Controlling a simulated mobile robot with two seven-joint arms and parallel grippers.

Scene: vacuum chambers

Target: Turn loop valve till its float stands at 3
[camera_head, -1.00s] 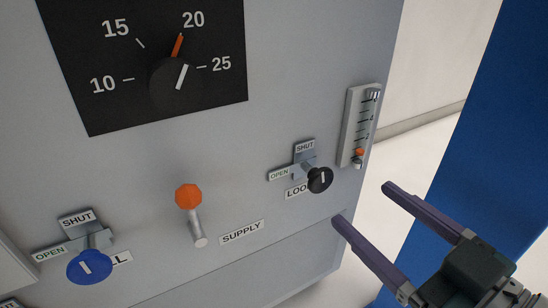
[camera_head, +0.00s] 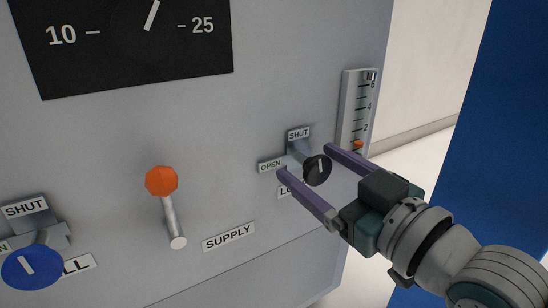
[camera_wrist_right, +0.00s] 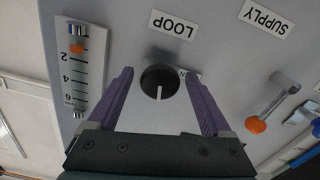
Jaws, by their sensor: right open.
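The loop valve is a black round knob (camera_head: 318,171) with a white mark, on the grey panel beside its SHUT and OPEN plates. In the head view the mark stands nearly upright. My right gripper (camera_head: 304,160) is open, with its purple fingers on either side of the knob. In the right wrist view the knob (camera_wrist_right: 159,81) sits between the fingers (camera_wrist_right: 156,76), with a gap on each side. The orange float (camera_head: 358,145) is low in the white gauge (camera_head: 347,105). In the wrist view the float (camera_wrist_right: 76,48) is below the 2 mark. My left gripper is not in view.
Left of the loop valve are an orange-tipped supply lever (camera_head: 168,207) and a blue knob (camera_head: 32,267). A black dial (camera_head: 200,70) is above. A blue upright surface (camera_head: 490,130) stands at the right, behind my right arm.

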